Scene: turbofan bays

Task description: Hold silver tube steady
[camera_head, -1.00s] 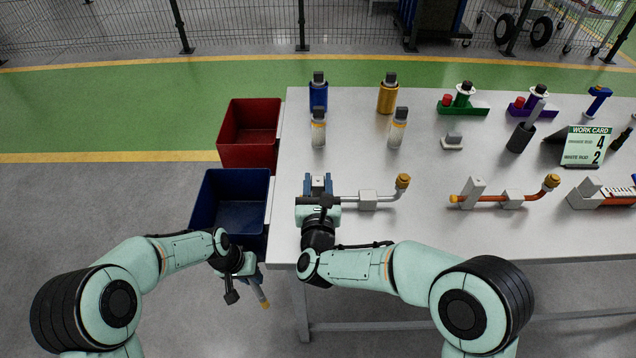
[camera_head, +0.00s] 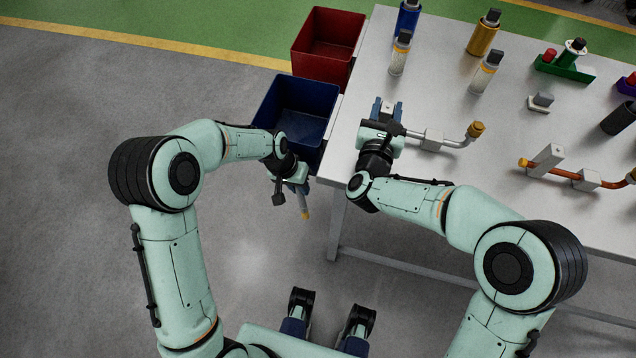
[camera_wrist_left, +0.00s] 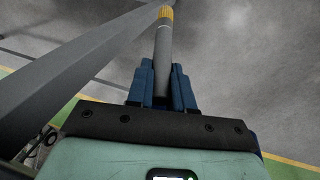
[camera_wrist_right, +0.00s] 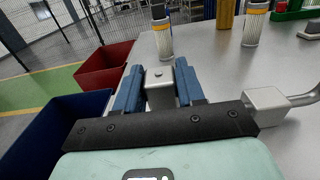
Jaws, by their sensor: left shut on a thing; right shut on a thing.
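The silver tube (camera_head: 455,141) lies on the table, with a grey block along it and a brass-coloured cap at its upturned right end. My right gripper (camera_head: 387,110) is shut at the tube's left end. In the right wrist view its blue fingers stand on both sides of a grey end block (camera_wrist_right: 160,92). My left gripper (camera_head: 298,186) is off the table's front left corner, below the blue bin. It is shut on a grey rod-shaped tool with a yellow-orange tip (camera_head: 305,212), which points down. The tool also shows in the left wrist view (camera_wrist_left: 163,45).
A blue bin (camera_head: 268,108) and a red bin (camera_head: 300,50) stand at the table's left edge. An orange tube (camera_head: 560,172) lies right of the silver one. Several bottles, including a yellow one (camera_head: 484,36), stand behind. The floor (camera_head: 80,200) at left is clear.

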